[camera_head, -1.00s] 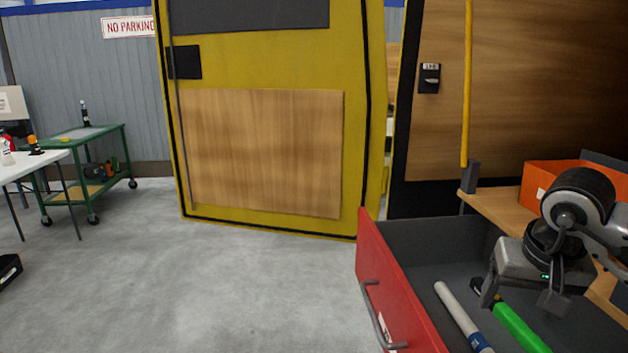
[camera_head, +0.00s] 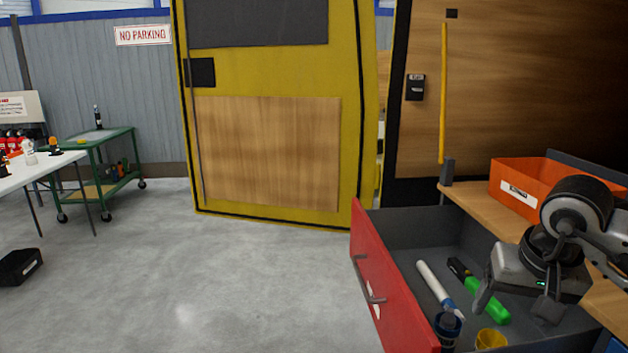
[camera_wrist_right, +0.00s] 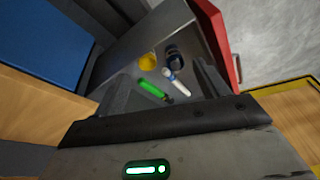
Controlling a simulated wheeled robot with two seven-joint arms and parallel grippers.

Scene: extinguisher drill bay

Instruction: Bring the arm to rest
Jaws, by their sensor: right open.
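My right gripper (camera_head: 516,304) is open and empty above the open drawer (camera_head: 405,232) in the head view. Its two fingers point down into the drawer, and the wrist view shows a clear gap between them. In the drawer lie a white tube with a blue band (camera_head: 437,285) and a green tool with a black end (camera_head: 483,292). Both appear apart from the fingers, and the wrist view also shows the green tool (camera_wrist_right: 153,90) and the white tube (camera_wrist_right: 173,79). My left gripper is in neither view.
The drawer has a red front (camera_head: 383,283). It also holds a blue-black round item (camera_head: 447,325) and a yellow cup (camera_head: 491,339). An orange bin (camera_head: 518,187) stands on the wooden shelf. A yellow door (camera_head: 270,75) stands behind. The grey floor at left is mostly clear.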

